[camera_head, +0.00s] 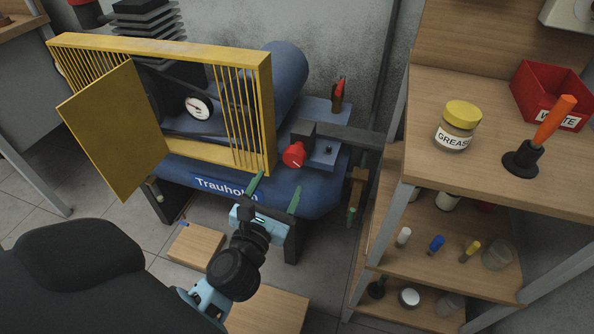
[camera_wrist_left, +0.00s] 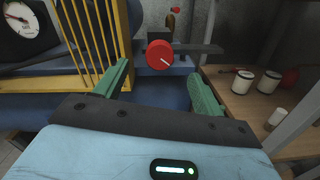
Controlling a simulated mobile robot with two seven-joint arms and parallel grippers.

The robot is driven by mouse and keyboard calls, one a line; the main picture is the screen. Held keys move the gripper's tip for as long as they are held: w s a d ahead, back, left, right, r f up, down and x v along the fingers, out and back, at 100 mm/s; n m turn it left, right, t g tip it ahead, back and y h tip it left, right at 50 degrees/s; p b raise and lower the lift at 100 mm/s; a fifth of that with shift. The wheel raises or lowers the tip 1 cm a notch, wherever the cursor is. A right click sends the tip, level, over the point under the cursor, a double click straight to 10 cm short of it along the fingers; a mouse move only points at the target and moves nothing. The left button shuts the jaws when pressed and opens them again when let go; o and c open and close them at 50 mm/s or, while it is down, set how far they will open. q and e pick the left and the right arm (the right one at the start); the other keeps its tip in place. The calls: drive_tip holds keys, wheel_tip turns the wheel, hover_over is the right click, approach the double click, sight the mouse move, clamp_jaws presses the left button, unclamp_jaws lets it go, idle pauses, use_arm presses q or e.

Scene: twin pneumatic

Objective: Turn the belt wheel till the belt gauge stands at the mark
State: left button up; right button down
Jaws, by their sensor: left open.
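The belt wheel appears to be the red round knob (camera_head: 294,155) with a white line on its face, on the blue machine's right side. It also shows in the left wrist view (camera_wrist_left: 159,54), near the top middle. The belt gauge (camera_head: 198,108) is a white dial behind the yellow guard's opening. It also shows at the upper left of the left wrist view (camera_wrist_left: 34,24); its needle against any mark is too small to read surely. My left gripper (camera_head: 276,192) is open and empty, below and in front of the knob, not touching it. My right gripper is out of view.
The yellow barred guard (camera_head: 262,75) stands left of the knob, its door panel (camera_head: 115,130) swung open. A wooden shelf unit (camera_head: 455,180) with a grease jar (camera_head: 458,126) and a red waste bin (camera_head: 548,95) stands right. A red-handled valve (camera_head: 338,94) rises behind the knob.

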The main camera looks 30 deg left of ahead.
sight(293, 160)
use_arm(q)
drive_tip(key=w+n, duration=0.1)
drive_tip(key=w+n+b, duration=0.1)
drive_tip(key=n, duration=0.1)
drive_tip(key=w+n, duration=0.1)
drive_tip(key=shift+a+f+g+b, duration=0.25)
drive_tip(key=shift+f+g+b, duration=0.05)
drive_tip(key=shift+f, duration=0.05)
drive_tip(key=x, duration=0.6)
drive_tip(key=shift+a+b, duration=0.1)
drive_tip(key=shift+b, duration=0.3)
drive_tip(key=shift+x, duration=0.8)
drive_tip(key=c, duration=1)
drive_tip(key=shift+o, duration=0.2)
